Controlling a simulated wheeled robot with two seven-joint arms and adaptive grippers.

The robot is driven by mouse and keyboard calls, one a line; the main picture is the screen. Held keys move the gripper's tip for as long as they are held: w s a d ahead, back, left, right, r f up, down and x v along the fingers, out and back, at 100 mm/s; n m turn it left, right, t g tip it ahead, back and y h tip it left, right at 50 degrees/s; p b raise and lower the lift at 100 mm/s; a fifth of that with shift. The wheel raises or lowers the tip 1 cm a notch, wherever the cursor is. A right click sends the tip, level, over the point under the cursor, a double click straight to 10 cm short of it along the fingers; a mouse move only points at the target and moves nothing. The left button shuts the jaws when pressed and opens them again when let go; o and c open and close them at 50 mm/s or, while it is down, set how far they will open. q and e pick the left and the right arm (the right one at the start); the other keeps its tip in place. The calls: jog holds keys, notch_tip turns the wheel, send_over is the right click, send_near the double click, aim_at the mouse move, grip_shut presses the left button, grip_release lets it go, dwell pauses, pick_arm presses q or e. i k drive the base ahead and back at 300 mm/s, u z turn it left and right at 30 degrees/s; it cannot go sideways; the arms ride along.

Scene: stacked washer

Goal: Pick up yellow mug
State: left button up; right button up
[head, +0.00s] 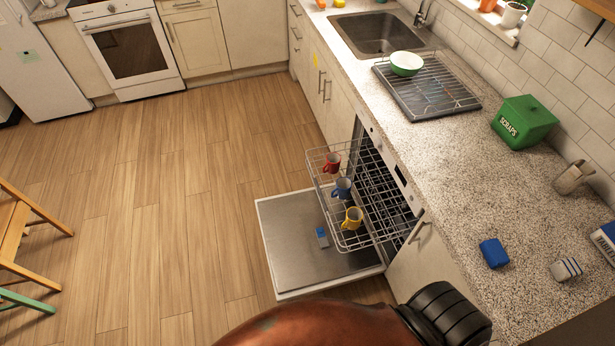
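The yellow mug (352,218) stands in the pulled-out wire rack (376,232) of the open dishwasher, at the rack's near end. A blue mug (342,188) and a red mug (332,163) stand behind it in a row in the same rack. Part of my own arm shows at the bottom edge, in front of the dishwasher. Neither of my grippers shows in the head view.
The dishwasher door (290,240) lies folded down under the rack, with a small blue item (322,236) on it. The counter (440,160) to the right holds a drying rack with a green-and-white bowl (406,63), a green scraps bin (523,121) and a blue sponge-like block (494,253). The wooden floor to the left is clear up to a chair (20,235).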

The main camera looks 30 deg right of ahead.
aim_at(355, 215)
jog(key=z, duration=1.4)
